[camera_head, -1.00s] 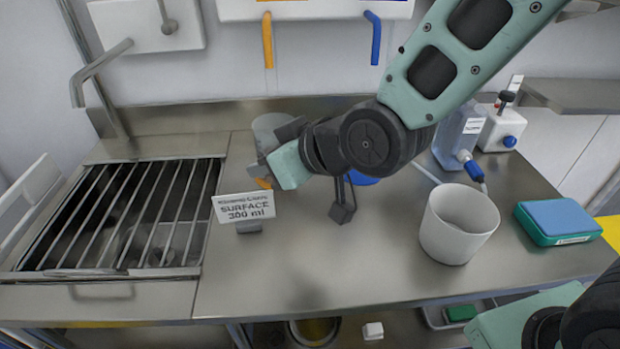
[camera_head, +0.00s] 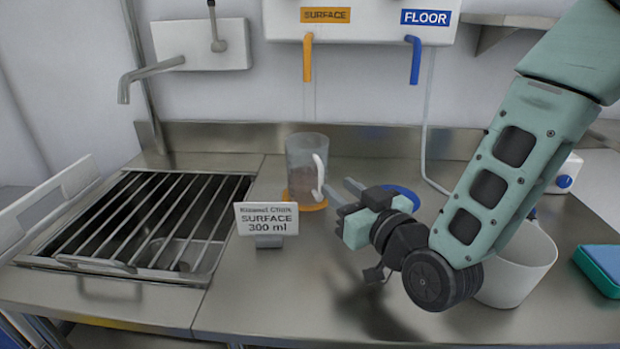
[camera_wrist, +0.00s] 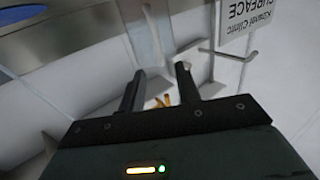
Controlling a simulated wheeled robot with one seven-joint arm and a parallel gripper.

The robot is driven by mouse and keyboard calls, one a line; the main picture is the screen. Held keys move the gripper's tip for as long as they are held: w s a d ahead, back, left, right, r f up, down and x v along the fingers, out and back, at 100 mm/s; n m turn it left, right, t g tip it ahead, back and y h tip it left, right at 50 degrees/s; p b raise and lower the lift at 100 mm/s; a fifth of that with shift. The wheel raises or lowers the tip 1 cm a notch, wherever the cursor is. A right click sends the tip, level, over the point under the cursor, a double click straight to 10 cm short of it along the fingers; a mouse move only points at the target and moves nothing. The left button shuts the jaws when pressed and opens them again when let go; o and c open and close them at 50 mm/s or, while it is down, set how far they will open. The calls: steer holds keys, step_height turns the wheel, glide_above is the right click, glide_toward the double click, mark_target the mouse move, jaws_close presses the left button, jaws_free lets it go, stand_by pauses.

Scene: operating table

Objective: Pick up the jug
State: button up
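The clear jug (camera_head: 301,158) stands upright on an orange round mat (camera_head: 307,206) near the back of the steel counter. Its white handle (camera_head: 320,176) faces right, toward my gripper. My gripper (camera_head: 344,191) is just right of the handle, with two separated fingers pointing left. It looks empty, and whether a finger touches the handle is unclear. In the wrist view the fingers (camera_wrist: 160,85) are also apart, with a small orange thing between their tips.
A sign (camera_head: 267,219) reading SURFACE 300 ml stands in front of the jug. A grated sink (camera_head: 235,190) is at left. A white bucket (camera_head: 520,265) stands behind my arm at right. A blue round mat (camera_head: 403,192) is partly hidden.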

mark_target(323, 176)
steer(key=shift+x, duration=1)
steer(key=shift+p+x, duration=0.65)
steer(key=shift+x, duration=2.1)
steer(key=shift+f, duration=0.15)
jaws_close()
